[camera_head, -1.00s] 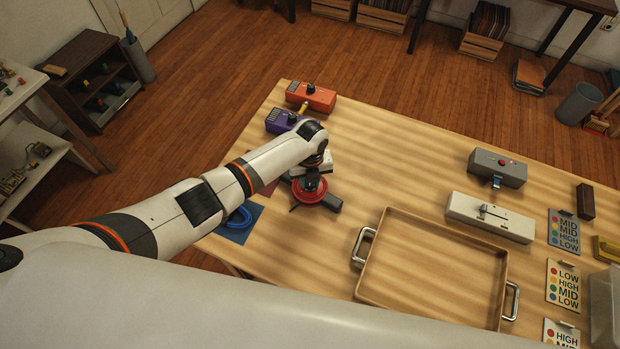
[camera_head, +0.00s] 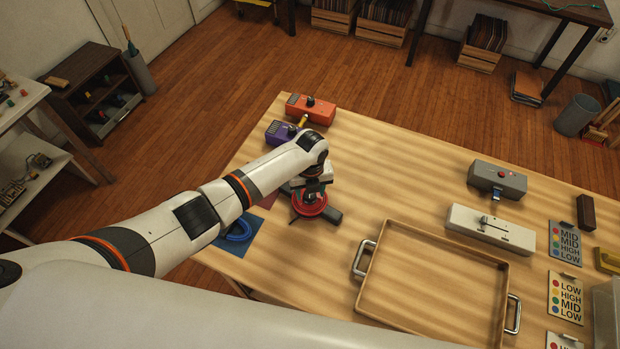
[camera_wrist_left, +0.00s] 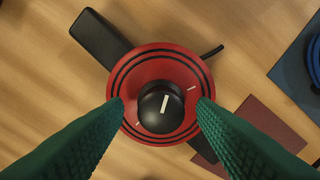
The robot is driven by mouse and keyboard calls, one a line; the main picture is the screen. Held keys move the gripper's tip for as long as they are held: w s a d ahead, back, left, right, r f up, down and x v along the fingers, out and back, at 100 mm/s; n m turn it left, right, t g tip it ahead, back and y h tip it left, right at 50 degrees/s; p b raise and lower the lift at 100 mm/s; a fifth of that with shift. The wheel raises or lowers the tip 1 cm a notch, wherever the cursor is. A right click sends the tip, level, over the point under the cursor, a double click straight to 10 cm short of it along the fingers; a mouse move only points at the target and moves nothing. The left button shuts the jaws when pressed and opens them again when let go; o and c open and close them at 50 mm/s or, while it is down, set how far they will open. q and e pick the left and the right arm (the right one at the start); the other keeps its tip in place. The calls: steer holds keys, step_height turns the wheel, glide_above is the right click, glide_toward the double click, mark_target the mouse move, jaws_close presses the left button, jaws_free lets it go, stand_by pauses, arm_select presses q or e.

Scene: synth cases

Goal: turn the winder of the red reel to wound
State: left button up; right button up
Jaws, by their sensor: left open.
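The red reel (camera_head: 316,210) lies on the wooden table, a round red disc with dark rings, and shows large in the left wrist view (camera_wrist_left: 133,78). Its winder (camera_wrist_left: 160,118) is a round black knob at the centre with a white line. The line stands nearly upright, leaning slightly right. Pale marks sit on the disc at the knob's upper right and lower left; the line points at neither. My left gripper (camera_head: 312,193) is over the reel, also in its wrist view (camera_wrist_left: 160,103). Its green fingers are open, one each side of the knob, with gaps.
A dark block and a thin black rod stick out from the reel. A blue coil (camera_head: 238,231) on a dark blue mat lies to its left. Purple (camera_head: 280,133) and orange (camera_head: 311,108) boxes stand behind.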

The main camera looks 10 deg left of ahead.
arm_select(q)
step_height(320, 180, up, 11)
steer(key=b, duration=0.1)
stand_by(0.3)
